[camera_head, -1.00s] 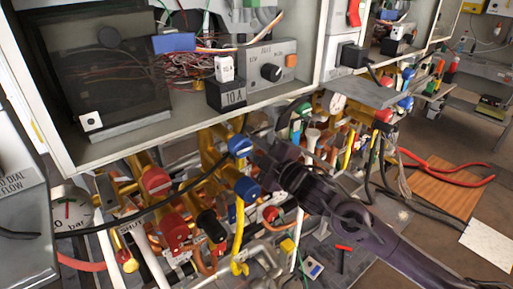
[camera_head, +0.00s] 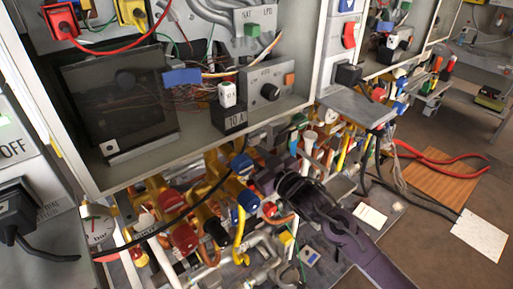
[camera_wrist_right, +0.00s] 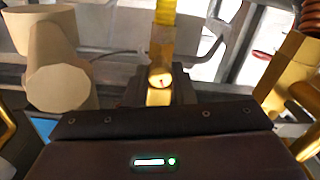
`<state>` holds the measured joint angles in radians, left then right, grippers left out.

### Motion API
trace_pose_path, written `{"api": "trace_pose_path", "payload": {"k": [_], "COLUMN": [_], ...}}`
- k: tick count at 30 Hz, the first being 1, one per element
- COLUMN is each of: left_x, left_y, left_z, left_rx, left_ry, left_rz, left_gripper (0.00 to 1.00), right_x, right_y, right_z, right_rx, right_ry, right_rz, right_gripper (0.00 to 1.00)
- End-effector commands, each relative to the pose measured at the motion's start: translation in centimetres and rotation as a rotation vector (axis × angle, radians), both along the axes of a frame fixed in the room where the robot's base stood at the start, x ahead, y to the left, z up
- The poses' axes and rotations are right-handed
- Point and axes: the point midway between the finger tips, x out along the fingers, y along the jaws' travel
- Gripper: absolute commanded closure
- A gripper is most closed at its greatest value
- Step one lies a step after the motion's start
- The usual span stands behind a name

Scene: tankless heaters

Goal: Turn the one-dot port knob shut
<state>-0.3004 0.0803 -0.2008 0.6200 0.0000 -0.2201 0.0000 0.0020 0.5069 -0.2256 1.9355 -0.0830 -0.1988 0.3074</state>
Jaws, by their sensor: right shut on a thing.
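My right gripper (camera_head: 258,181) reaches in from the lower right among the brass pipes under the heater cabinet. Its tip is beside the upper blue knob (camera_head: 241,165) and above the lower blue knob (camera_head: 247,200). In the right wrist view, its dark jaws are shut on a small brass-coloured knob (camera_wrist_right: 160,78) with a small reddish mark on its face. I cannot make out port dots in the head view, and the gripper's tip hides what it holds there. My left gripper is not in view.
Red knobs (camera_head: 185,238) and a yellow lever (camera_head: 240,245) crowd the area left of and below my gripper. A black cable (camera_head: 170,224) crosses the pipes. The cabinet's lower edge (camera_head: 200,150) hangs just above.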

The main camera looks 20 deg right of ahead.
Motion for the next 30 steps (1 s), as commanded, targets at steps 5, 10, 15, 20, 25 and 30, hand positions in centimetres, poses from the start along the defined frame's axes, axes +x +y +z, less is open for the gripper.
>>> {"api": "trace_pose_path", "payload": {"k": [5, 10, 15, 20, 25, 30], "left_x": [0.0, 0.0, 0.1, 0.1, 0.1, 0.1], "left_y": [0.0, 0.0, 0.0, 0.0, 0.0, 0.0], "left_z": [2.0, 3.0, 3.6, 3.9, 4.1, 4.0], "left_rx": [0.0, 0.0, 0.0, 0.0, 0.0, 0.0], "left_ry": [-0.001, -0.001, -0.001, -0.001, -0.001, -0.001], "left_rz": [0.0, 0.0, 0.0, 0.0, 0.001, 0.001], "left_gripper": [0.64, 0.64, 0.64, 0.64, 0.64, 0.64], "right_x": [0.0, 0.0, 0.0, 0.0, 0.0, 0.0], "right_y": [0.0, 0.1, 0.0, 0.1, 0.1, 0.1], "right_z": [0.3, 0.2, 0.1, 0.1, 0.0, 0.0], "right_rx": [0.144, 0.251, 0.326, 0.366, 0.385, 0.387], "right_ry": [0.053, 0.092, 0.119, 0.134, 0.14, 0.141], "right_rz": [-0.001, 0.0, -0.001, 0.0, 0.001, 0.001], "right_gripper": [1.0, 1.0, 1.0, 1.0, 1.0, 1.0]}}
